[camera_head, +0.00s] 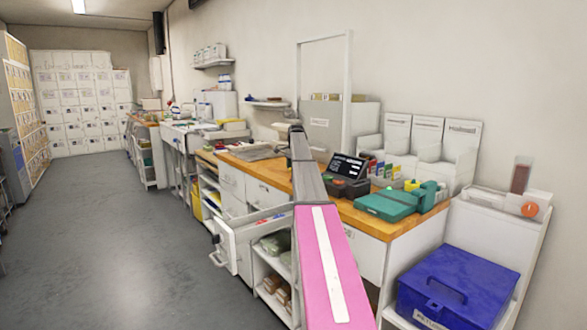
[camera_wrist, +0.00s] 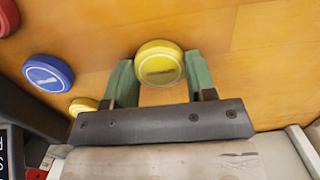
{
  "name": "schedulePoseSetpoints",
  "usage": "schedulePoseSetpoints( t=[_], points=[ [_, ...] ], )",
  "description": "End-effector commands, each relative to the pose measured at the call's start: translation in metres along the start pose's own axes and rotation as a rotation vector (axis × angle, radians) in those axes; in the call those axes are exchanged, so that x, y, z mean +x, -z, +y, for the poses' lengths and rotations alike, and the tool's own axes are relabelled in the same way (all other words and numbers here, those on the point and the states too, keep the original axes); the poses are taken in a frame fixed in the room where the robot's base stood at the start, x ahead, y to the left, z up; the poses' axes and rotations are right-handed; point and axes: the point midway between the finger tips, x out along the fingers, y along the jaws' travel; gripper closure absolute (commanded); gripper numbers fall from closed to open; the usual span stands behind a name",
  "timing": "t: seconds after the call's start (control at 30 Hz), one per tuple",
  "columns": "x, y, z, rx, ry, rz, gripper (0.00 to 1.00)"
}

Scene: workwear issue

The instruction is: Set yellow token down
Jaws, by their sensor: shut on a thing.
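The yellow token (camera_wrist: 160,63) is a round disc in the wrist view. It sits between the green fingertips of my gripper (camera_wrist: 161,76), which is shut on it. Wood counter shows behind and below it; I cannot tell whether it touches the wood. A second yellow disc (camera_wrist: 83,105), partly hidden by the left finger and gripper body, lies to the left. In the head view my arm reaches out over the wooden counter (camera_head: 402,222); my gripper and the held token cannot be made out there.
A blue disc (camera_wrist: 48,75) and a red disc (camera_wrist: 7,18) lie left of my gripper. A dark terminal with a screen (camera_head: 347,170) and a green device (camera_head: 388,205) stand on the counter. A blue box (camera_head: 455,285) is at the right. An open drawer (camera_head: 250,228) juts out.

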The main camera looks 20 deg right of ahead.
Motion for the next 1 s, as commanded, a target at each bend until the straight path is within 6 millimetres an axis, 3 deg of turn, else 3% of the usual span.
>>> schedulePoseSetpoints(
  t=[0.17, 0.2, 0.27, 0.67, 1.0],
  points=[
    [0.003, 0.000, 0.000, 0.000, 0.000, 0.000, 0.72],
    [0.003, 0.000, 0.000, 0.000, 0.000, 0.000, 0.43],
    [0.003, 0.000, 0.000, 0.000, 0.000, 0.000, 0.23],
    [-0.004, 0.000, 0.000, 0.000, 0.001, 0.000, 0.23],
    [-0.066, 0.001, -0.001, 0.000, 0.001, 0.001, 0.23]
  ],
)
